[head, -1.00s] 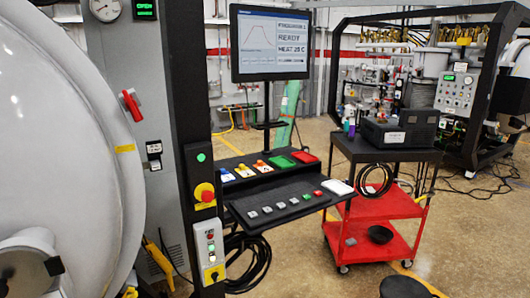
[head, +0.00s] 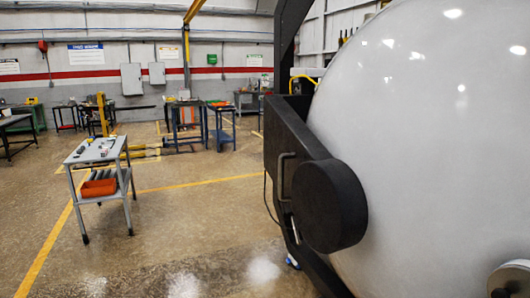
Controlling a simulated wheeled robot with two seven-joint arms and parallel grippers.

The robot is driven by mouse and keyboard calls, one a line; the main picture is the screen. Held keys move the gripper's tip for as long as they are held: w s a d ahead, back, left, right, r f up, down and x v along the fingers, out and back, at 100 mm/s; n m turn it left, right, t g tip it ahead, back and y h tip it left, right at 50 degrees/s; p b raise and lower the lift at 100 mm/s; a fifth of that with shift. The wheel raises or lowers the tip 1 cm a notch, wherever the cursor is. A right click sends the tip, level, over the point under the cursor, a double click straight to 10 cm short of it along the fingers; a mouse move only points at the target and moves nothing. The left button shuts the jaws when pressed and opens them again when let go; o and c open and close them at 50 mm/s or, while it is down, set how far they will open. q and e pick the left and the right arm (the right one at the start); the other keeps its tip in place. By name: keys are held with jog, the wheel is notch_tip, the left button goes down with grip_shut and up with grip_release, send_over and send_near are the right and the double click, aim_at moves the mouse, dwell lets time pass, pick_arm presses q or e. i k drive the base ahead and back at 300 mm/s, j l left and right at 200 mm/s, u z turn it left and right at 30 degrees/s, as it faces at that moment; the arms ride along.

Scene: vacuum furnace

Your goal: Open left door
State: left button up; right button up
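A large white domed furnace door (head: 430,130) fills the right side of the head view, and its right part is cut off by the frame edge. A black frame piece (head: 280,125) runs along the dome's left edge. A thick round black drum (head: 330,205) sits on this frame piece, with a black bar handle (head: 283,178) just left of it. A round pale fitting (head: 512,277) shows on the dome at the bottom right corner. Neither of my grippers is in view.
A grey cart (head: 105,150) with an orange bin (head: 99,187) stands on the left. Blue workbenches (head: 188,125) stand farther back by the wall. The floor between the cart and the furnace is clear, with yellow lines (head: 200,183).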

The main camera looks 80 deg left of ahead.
aim_at(406, 166)
jog(key=u, duration=2.65)
